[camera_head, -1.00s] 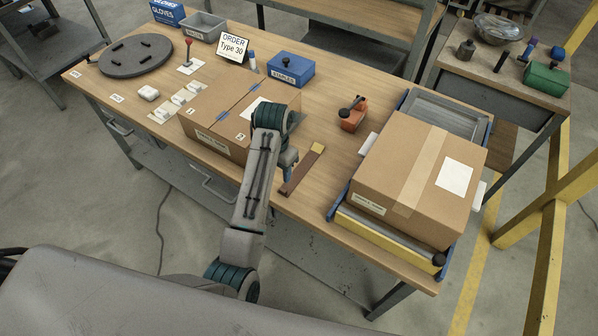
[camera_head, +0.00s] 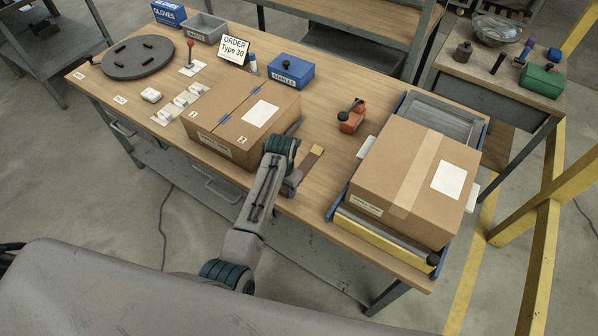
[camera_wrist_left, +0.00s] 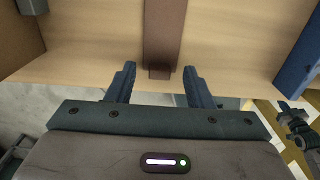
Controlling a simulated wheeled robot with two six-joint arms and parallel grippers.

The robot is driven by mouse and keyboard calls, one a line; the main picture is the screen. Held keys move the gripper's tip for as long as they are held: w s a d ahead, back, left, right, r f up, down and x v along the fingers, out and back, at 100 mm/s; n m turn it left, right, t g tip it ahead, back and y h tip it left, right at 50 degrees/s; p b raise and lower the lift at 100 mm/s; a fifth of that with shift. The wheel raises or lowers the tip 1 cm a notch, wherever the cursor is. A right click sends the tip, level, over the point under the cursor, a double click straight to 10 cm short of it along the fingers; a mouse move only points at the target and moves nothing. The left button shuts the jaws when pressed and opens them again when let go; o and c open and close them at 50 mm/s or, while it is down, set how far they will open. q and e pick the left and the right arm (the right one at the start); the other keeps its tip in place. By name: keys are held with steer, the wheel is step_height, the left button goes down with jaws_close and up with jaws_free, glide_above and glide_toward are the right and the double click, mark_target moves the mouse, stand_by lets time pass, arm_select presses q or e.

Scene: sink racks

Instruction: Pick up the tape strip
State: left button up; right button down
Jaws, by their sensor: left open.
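The tape strip (camera_head: 303,172) is a flat brown strip with a yellowish far end. It lies on the bench between the open-looking carton on the left and the taped carton on the right. My left gripper (camera_head: 293,182) is at its near end, partly hidden by my own wrist in the head view. In the left wrist view the strip (camera_wrist_left: 165,35) runs away from me, its near end at the bench edge. My left gripper (camera_wrist_left: 159,72) is open there, with one finger on each side of the strip's near end and nothing held.
A carton (camera_head: 225,125) stands close to the left of my left gripper. The taped carton (camera_head: 400,175) sits on the roller stand (camera_head: 385,235) to the right. An orange tape tool (camera_head: 351,122) and a blue staples box (camera_head: 291,72) stand farther back. Bare bench lies around the strip.

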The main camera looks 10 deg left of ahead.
arm_select(q)
steer(key=shift+f, duration=0.2)
jaws_close()
stand_by(0.3)
